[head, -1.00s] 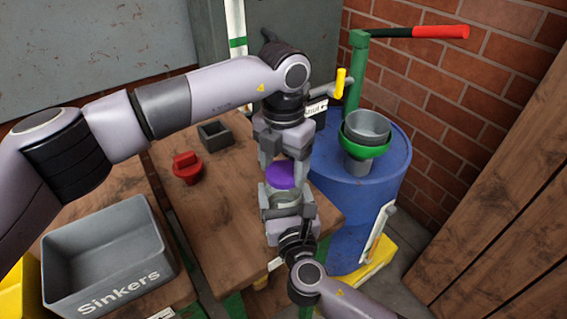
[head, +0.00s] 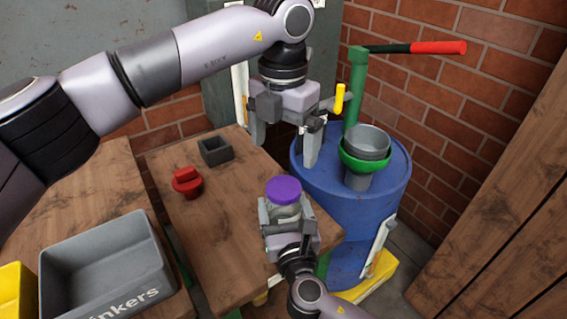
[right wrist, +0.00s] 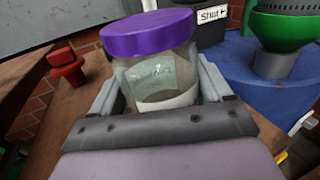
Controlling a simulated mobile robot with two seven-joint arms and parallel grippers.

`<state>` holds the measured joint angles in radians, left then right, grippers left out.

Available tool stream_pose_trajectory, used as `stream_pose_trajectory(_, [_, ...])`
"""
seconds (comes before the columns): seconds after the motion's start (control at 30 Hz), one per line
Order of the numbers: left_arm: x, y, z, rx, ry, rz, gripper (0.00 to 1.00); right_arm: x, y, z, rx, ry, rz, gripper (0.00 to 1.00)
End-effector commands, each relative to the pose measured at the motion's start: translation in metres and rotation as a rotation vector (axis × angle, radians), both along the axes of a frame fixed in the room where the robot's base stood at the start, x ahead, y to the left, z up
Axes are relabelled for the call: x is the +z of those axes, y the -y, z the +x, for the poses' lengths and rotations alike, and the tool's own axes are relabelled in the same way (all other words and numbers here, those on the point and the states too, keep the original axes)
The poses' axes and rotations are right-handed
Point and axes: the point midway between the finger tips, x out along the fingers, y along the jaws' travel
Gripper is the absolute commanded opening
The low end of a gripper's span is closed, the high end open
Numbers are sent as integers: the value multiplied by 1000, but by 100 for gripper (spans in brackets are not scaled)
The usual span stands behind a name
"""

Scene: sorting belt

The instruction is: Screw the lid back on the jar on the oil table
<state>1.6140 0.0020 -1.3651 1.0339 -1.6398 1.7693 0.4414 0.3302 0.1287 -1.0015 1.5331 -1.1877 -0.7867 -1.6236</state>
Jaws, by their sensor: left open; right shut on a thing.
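The jar (head: 285,213) is clear glass with something pale low inside, as the right wrist view (right wrist: 160,82) shows. My right gripper (head: 287,222) is shut on the jar's sides, at the right end of the wooden oil table (head: 215,235). My left gripper (head: 283,150) is open and empty, above and apart from the lid, fingers pointing down.
A red knob-shaped part (head: 187,182) and a small dark box (head: 215,151) stand on the table. A blue drum (head: 375,215) with a green pump, funnel (head: 366,150) and red-handled lever is at the right. A grey Sinkers bin (head: 105,265) is front left.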

Motion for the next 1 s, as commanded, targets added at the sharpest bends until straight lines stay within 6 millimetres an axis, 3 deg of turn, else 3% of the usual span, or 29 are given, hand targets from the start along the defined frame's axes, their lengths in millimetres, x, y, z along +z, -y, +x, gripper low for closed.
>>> stream_pose_trajectory(0.2, [26, 1, 0, -1, 0, 0, 98, 0, 0, 0, 0, 0, 0, 0])
stream_pose_trajectory(0.53, [29, 0, 0, -1, 0, 0, 98, 0, 0, 0, 0, 0, 0, 0])
stream_pose_trajectory(0.57, [29, 0, 0, -1, 0, 0, 98, 0, 0, 0, 0, 0, 0, 82])
stream_pose_trajectory(0.6, [29, 0, 0, -1, 0, 0, 98, 0, 0, 0, 0, 0, 0, 95])
stream_pose_trajectory(0.63, [29, 0, 0, -1, 0, 0, 98, 0, 0, 0, 0, 0, 0, 100])
stream_pose_trajectory(0.87, [29, 0, 0, -1, 0, 0, 98, 0, 0, -1, 0, 0, 0, 100])
stream_pose_trajectory(1.0, [30, 0, 0, -1, 0, 0, 98, 0, 2, -12, 1, -1, 1, 100])
